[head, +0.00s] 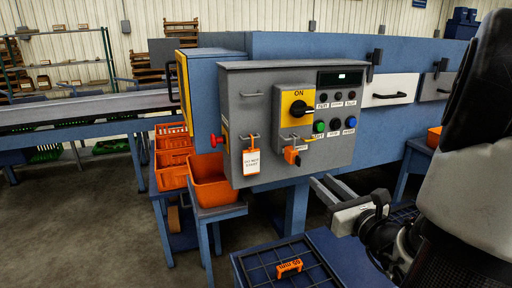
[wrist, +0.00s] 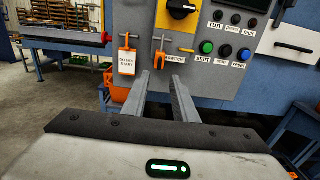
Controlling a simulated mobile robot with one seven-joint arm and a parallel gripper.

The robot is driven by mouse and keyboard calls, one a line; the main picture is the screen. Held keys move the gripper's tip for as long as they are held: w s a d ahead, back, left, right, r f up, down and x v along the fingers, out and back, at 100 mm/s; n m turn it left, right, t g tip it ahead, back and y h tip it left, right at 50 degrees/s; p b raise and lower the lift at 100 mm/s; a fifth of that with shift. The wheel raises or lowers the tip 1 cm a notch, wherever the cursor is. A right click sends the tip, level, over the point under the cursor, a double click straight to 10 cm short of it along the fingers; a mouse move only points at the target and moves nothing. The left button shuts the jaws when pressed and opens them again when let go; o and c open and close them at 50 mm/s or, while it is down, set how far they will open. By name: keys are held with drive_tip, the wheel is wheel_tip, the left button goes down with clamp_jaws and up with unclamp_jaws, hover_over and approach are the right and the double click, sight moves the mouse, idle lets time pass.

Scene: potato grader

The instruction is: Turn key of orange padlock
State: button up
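The orange padlock (head: 292,156) hangs on a hasp below the yellow switch plate (head: 297,117) on the grey control box. In the wrist view the padlock (wrist: 158,62) shows small, just beyond my fingertips, with a white label beside it. I cannot make out its key. My gripper (wrist: 160,76) is open and empty, with a clear gap between its fingers. In the head view my gripper (head: 328,187) is in front of and below the box, to the right of the padlock and apart from it.
A "do not start" tag (head: 251,162) hangs left of the padlock. Buttons (head: 335,125) lie to the upper right. Orange bins (head: 210,183) stand at lower left. An orange item (head: 289,267) lies in a wire tray (head: 262,275). The space before the box looks free.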

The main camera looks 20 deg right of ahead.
sight(300, 162)
drive_tip(key=w, duration=0.3)
drive_tip(key=w+b, duration=0.1)
drive_tip(key=w, duration=0.7)
drive_tip(key=shift+w+d+b, duration=0.25)
drive_tip(key=shift+d+b, duration=0.1)
drive_tip(key=shift+b, duration=0.05)
clamp_jaws()
